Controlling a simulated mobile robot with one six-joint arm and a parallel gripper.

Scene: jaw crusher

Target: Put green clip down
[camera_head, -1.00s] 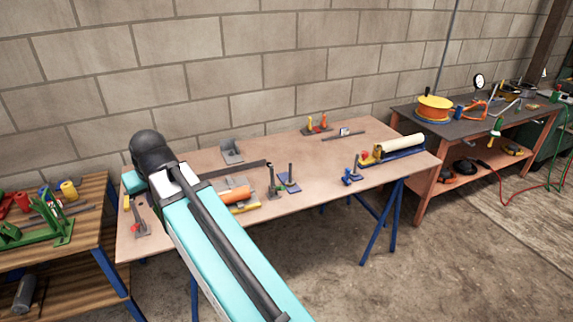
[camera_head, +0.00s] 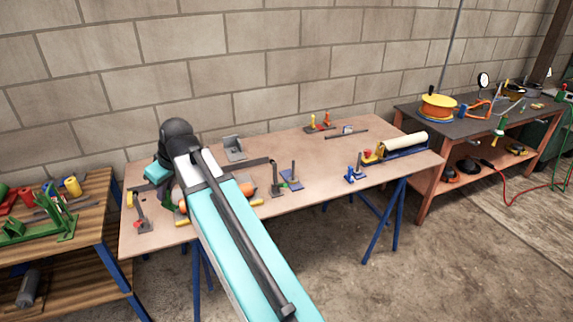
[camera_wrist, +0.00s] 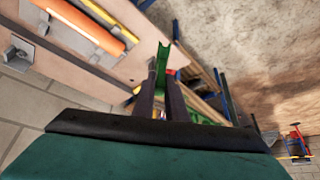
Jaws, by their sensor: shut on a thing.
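In the wrist view, the green clip (camera_wrist: 162,58) is held upright between the tips of my gripper (camera_wrist: 164,82). The fingers are shut on its lower part, and its forked upper end sticks out past them. The clip appears over or beside the edge of the wooden workbench; its height above the top cannot be told. In the head view, my arm hides most of my gripper and the clip, at the left part of the workbench (camera_head: 300,152).
An orange cylinder (camera_wrist: 88,22) lies on the bench near my gripper. Dark upright stands (camera_head: 276,178) and a grey bracket (camera_head: 234,148) stand nearby. A side table (camera_head: 85,205) with green and red parts is at the left. The bench's middle is fairly clear.

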